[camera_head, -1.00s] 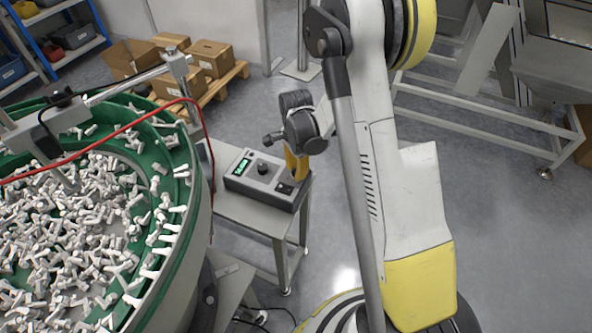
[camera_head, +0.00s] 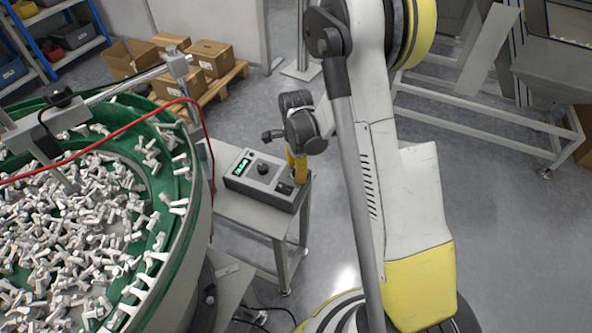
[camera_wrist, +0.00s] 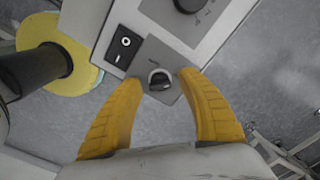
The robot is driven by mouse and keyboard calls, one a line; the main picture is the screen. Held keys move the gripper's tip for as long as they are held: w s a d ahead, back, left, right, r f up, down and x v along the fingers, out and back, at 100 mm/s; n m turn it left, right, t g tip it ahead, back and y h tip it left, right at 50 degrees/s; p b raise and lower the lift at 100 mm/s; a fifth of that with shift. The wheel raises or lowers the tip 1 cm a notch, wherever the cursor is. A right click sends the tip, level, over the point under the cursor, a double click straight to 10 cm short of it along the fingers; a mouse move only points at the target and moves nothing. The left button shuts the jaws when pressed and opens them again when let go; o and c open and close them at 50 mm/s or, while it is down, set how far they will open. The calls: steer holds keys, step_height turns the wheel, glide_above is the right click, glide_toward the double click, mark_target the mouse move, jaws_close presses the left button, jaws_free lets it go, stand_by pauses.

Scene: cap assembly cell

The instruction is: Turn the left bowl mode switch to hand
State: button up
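The control box (camera_head: 262,180) sits on a small grey table beside the bowl feeder, with a green-lit display and a round dial on its face. The mode switch (camera_wrist: 160,80), a small round knob with a light handle, sits on a dark plate at the box's corner in the wrist view. My gripper (camera_wrist: 165,90) has two yellow fingers spread apart, one on each side of the switch, with gaps showing between them and the knob. In the head view my gripper (camera_head: 297,168) is over the box's right end and hides part of it.
A black rocker switch (camera_wrist: 123,46) is beside the mode switch plate, and the big dial (camera_wrist: 190,3) is farther along the box. The green-rimmed bowl (camera_head: 190,215), full of white parts, stands close at left. A red cable (camera_head: 110,140) arches over it.

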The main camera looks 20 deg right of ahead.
step_height(320, 180, up, 12)
stand_by(0.7)
steer(key=shift+r, duration=0.1)
